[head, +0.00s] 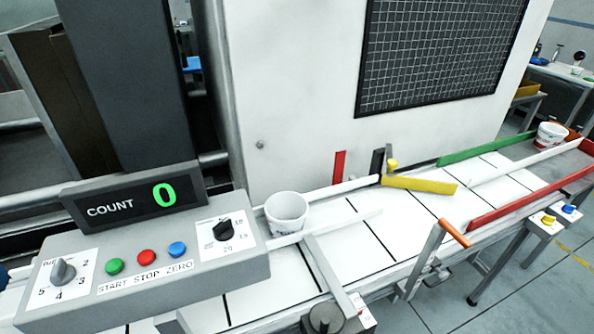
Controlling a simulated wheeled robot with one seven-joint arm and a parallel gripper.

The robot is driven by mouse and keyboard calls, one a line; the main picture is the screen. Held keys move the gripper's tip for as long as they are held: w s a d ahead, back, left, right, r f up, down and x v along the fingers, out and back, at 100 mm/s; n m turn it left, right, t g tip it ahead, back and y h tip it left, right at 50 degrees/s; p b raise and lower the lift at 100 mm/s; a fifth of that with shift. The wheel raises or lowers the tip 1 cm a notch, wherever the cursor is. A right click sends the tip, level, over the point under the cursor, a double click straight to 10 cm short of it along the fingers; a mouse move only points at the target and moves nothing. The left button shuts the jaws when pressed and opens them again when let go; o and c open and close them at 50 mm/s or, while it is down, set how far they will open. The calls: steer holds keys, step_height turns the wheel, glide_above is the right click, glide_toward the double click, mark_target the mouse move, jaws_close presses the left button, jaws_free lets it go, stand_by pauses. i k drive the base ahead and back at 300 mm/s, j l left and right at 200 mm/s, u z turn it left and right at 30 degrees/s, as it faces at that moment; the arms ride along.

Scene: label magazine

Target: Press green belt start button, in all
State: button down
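The green start button (114,267) sits on the sloped face of a grey control box (228,272), at the left of the head view. It is the leftmost of three buttons, above the printed word START. The red stop button (146,257) and the blue zero button (178,249) are to its right. The white belt (345,247) runs from the box toward the upper right, with dark cross lines. My gripper is not in the head view.
A white cup (287,212) stands on the belt beside the box. Another cup (551,134) stands at the far right end. A yellow guide (419,184) slants over the belt. An orange-handled lever (455,233) stands at the front edge. Two dials (63,271) flank the buttons.

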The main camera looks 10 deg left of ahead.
mark_target(114, 266)
steer(key=u, duration=1.85)
